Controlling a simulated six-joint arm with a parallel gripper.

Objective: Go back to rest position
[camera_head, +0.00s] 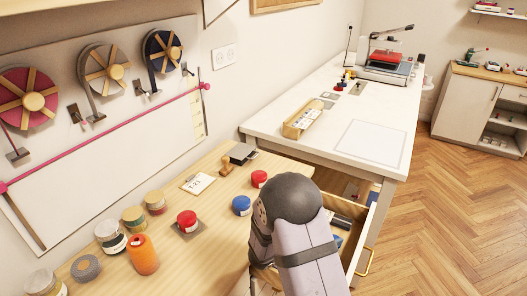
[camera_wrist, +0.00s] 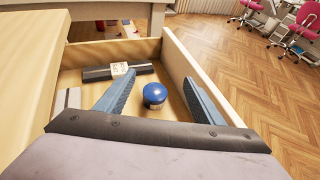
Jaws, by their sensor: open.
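My gripper (camera_wrist: 158,82) is open, its two blue fingers spread above the open drawer (camera_wrist: 178,62) in the wrist view. A round jar with a blue lid (camera_wrist: 155,95) shows in the drawer between the fingers. I cannot tell whether a finger touches it; no grip on it shows. In the head view my arm covers part of the drawer (camera_head: 372,222) and hides the gripper.
A dark bar-shaped object with a pale label (camera_wrist: 120,70) lies in the drawer. Red-lidded jars (camera_head: 187,218), a blue-lidded jar (camera_head: 241,205) and an orange spool (camera_head: 142,254) stand on the wooden tabletop (camera_head: 205,262). A white table (camera_head: 290,150) stands behind. Floor (camera_head: 450,200) is clear at right.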

